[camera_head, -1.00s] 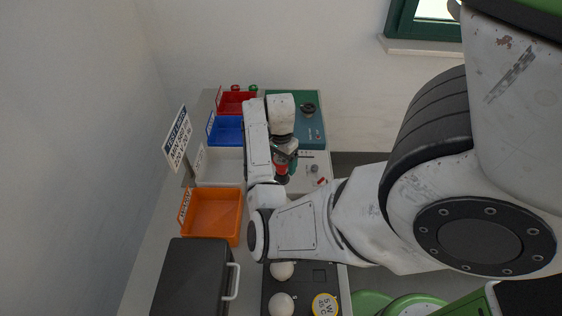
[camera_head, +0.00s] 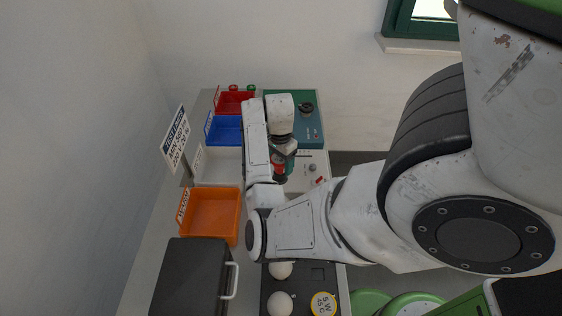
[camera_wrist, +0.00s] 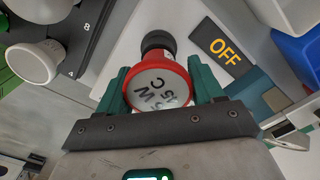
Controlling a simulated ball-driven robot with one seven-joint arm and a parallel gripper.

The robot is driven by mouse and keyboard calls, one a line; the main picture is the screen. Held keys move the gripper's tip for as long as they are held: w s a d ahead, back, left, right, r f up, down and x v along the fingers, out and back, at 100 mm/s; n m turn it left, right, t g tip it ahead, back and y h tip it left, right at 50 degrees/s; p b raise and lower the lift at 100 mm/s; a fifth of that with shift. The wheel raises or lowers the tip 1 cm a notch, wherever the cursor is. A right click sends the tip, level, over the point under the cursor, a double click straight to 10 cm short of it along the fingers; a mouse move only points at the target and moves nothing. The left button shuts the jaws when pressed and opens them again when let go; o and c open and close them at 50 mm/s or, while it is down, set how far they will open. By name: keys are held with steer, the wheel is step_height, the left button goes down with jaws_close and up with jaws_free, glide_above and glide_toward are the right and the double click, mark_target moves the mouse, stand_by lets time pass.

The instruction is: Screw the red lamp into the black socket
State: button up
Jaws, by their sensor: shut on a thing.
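The red lamp (camera_wrist: 158,70) has a red collar and a pale round face with dark lettering, which points at the wrist camera. My gripper (camera_wrist: 160,78) is shut on it, with a green finger on each side of the collar. The black socket (camera_wrist: 157,41) shows just beyond the lamp, in line with it. The lamp hides the join, so I cannot tell how far the lamp sits in the socket. In the head view the red lamp (camera_head: 280,172) shows below my wrist, over the white panel, and the arm hides the socket.
An OFF display (camera_wrist: 222,46) lies beside the socket. Red (camera_head: 235,103), blue (camera_head: 224,130), white and orange (camera_head: 213,216) bins line the left. A black tray (camera_head: 318,274) with white lamps and a yellow one is in front, next to a dark lidded box (camera_head: 193,277).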

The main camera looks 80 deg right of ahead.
steer(key=m, duration=0.2)
steer(key=w+m, duration=0.1)
steer(key=m, duration=0.2)
steer(key=shift+w+r, duration=0.1)
steer(key=shift+r, duration=0.05)
steer(key=m+b, duration=0.1)
steer(key=m, duration=0.5)
steer(key=shift+c, duration=0.3)
steer(key=m+b, duration=0.2)
steer(key=m, duration=0.4)
steer(key=shift+f, duration=0.2)
steer(key=m+b, duration=0.1)
steer(key=m, duration=0.2)
steer(key=shift+a, duration=0.1)
steer(key=shift+r+m, duration=0.15)
steer(key=shift+m, duration=0.55)
steer(key=o, duration=0.8)
steer(key=shift+a, duration=0.15)
steer(key=shift+c, duration=0.2)
steer(key=shift+o, duration=0.8)
steer(key=shift+s, duration=0.25)
